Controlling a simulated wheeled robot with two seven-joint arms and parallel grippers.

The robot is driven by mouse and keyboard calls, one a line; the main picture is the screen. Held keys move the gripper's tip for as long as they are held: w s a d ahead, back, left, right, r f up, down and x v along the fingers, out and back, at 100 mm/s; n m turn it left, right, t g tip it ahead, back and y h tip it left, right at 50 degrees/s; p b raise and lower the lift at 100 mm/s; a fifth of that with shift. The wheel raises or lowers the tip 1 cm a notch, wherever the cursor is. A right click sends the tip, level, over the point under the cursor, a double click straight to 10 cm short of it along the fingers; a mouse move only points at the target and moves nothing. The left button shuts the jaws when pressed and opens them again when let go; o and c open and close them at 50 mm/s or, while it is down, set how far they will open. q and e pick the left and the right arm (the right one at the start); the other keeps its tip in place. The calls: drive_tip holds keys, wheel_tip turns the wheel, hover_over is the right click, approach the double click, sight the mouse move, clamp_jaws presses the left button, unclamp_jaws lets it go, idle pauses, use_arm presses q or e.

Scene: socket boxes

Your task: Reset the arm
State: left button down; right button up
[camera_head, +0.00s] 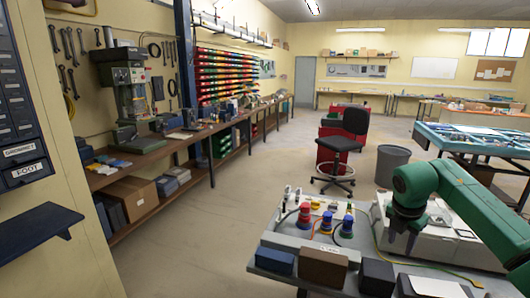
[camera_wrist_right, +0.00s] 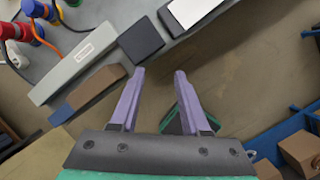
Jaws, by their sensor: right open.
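My right arm, green, comes in from the right in the head view, with its right gripper (camera_head: 402,238) pointing down over the near workbench. In the right wrist view the two purple fingers of the right gripper (camera_wrist_right: 158,80) are apart with nothing between them. Beyond the fingertips are the bench edge and a brown box (camera_wrist_right: 96,90), a blue box (camera_wrist_right: 62,113), a black box (camera_wrist_right: 141,40) and a white-topped box (camera_wrist_right: 194,10). No left gripper shows.
The bench holds a labelled grey strip (camera_head: 318,247), red and blue plugs with cables, and a pale machine (camera_head: 445,235) behind my arm. A black stool (camera_head: 345,145) and a grey bin (camera_head: 392,165) stand beyond. The floor to the left is clear.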

drive_tip(key=w+a+f+m+t+y, duration=0.1)
drive_tip(key=w+a+f+t+y, duration=0.15)
drive_tip(key=a+f+y, duration=0.75)
drive_tip(key=w+a+f+m+t+y, duration=0.2)
drive_tip(key=a+f+t+y, duration=0.1)
drive_tip(key=a+f, duration=0.8)
drive_tip(key=s+d+f+m+t+h, duration=0.1)
drive_tip(key=s+d+f+m+h, duration=0.45)
drive_tip(key=f, duration=0.55)
drive_tip(key=s+d+f+m+t+h, duration=0.1)
drive_tip(key=s+d+f+m+h, duration=0.1)
drive_tip(key=s+d+f+m, duration=0.75)
drive_tip(key=s+a+f+m+g+h, duration=0.1)
drive_tip(key=s+f+g, duration=0.2)
drive_tip(key=s, duration=0.8)
drive_tip(key=s+f+m+g, duration=0.1)
drive_tip(key=s+f+g, duration=0.2)
drive_tip(key=s+f, duration=0.5)
drive_tip(key=s+a+f+m+g+h, duration=0.1)
drive_tip(key=s+f+g, duration=0.2)
drive_tip(key=s, duration=1.2)
wheel_tip(320, 180, down, 3)
drive_tip(key=shift+a+f+m+h, duration=0.1)
drive_tip(key=shift+a+m+h, duration=0.2)
drive_tip(key=shift+a+h, duration=0.05)
